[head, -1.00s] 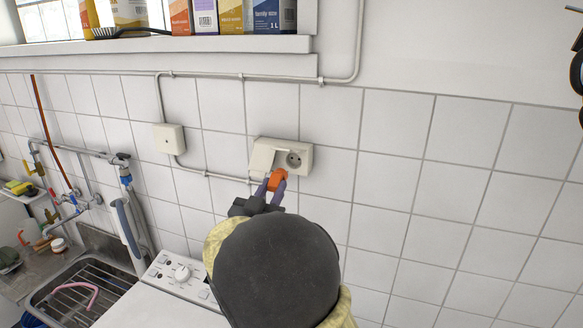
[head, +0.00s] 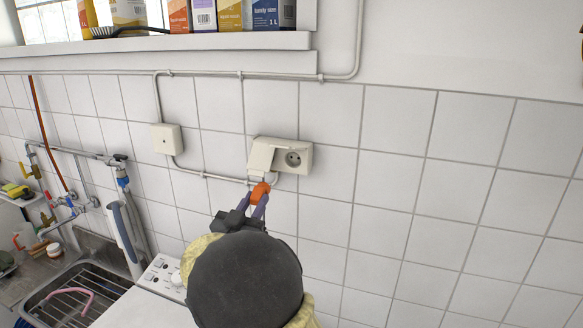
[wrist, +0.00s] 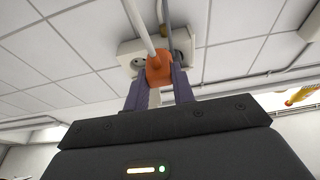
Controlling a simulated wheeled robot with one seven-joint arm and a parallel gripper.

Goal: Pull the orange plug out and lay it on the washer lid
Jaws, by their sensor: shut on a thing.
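The orange plug (head: 260,190) is between the purple fingers of my gripper (head: 259,199), which is shut on it. In the head view it shows just below the left half of the cream double wall socket (head: 293,158). The wrist view also shows the plug (wrist: 159,69) in front of the socket box (wrist: 130,58), with a pale cable rising from it. I cannot tell how far the plug is from the wall. The left outlet is hidden by its flap; the right outlet shows empty. The white washer top (head: 137,308) is at lower left, partly hidden by my arm.
A metal sink (head: 78,270) with a rack and pink hose lies left of the washer. Pipes and taps (head: 80,207) run along the wall there. A shelf (head: 150,48) with several cartons is above. The tiled wall at right is clear.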

